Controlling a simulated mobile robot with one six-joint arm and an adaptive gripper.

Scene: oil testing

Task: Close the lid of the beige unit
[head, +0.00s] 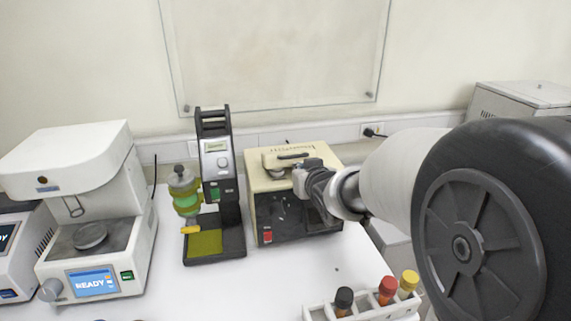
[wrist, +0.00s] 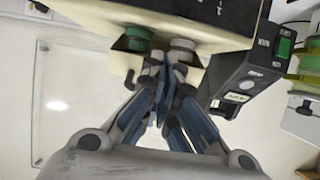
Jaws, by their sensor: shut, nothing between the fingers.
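The beige unit (head: 254,205) stands on the white bench, with a dark front panel and a red switch. On its top is a beige lid (head: 272,160) with a black handle; my gripper partly covers this area and I cannot tell how far the lid is raised. My gripper (head: 302,180) is at the top right of the unit, in front of the lid. In the wrist view the unit's beige body (wrist: 92,15) appears upside down, with a green and a white round part by its edge. My gripper (wrist: 166,62) is shut and empty near these parts; contact is unclear.
A black tester (head: 224,170) with a green bottle (head: 184,190) stands left of the unit. A white machine (head: 90,185) reading READY is further left. A rack of capped vials (head: 365,308) stands at the front right. The bench between is mostly clear.

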